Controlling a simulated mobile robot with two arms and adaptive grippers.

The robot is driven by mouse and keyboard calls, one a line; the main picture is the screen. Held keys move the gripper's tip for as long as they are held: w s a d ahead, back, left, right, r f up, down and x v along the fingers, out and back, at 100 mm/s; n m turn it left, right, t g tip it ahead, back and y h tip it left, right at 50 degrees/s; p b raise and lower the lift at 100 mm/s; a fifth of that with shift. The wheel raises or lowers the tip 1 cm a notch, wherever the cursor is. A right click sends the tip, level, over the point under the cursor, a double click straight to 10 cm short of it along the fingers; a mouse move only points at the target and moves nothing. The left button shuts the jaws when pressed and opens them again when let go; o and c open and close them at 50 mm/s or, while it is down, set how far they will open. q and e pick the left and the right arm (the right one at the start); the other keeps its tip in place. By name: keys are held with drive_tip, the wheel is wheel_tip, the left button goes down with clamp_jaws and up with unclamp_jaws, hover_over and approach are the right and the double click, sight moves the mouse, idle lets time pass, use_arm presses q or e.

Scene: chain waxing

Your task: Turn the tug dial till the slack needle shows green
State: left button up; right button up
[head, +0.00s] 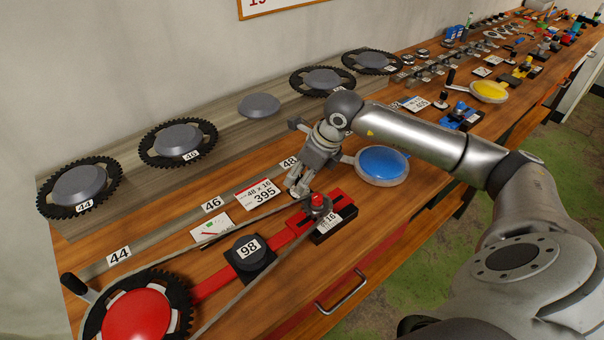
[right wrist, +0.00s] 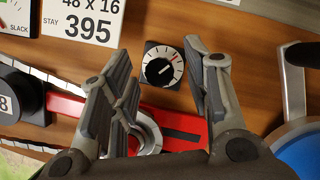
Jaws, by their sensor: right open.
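The tug dial (right wrist: 162,68) is a small round dial with a pale ticked rim, a dark centre and a red mark on a black square base. In the right wrist view it lies between the spread fingers of my right gripper (right wrist: 158,50), with gaps on both sides. In the head view my right gripper (head: 298,190) is low over the bench and covers the dial's place. The slack gauge (head: 211,228) is a white card left of the gripper; its needle is too small to read. Only its corner, marked SLACK (right wrist: 20,14), shows in the right wrist view. My left gripper is out of view.
A red rail (head: 282,238) with a black block marked 98 (head: 247,254) runs under a chain. A red-hubbed chainring (head: 138,312) sits front left. A blue disc with a handle (head: 382,163) stands right of the gripper. Chainrings (head: 178,142) line the back.

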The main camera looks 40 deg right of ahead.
drive_tip(key=v, duration=1.2)
drive_tip(key=shift+d+f, duration=0.1)
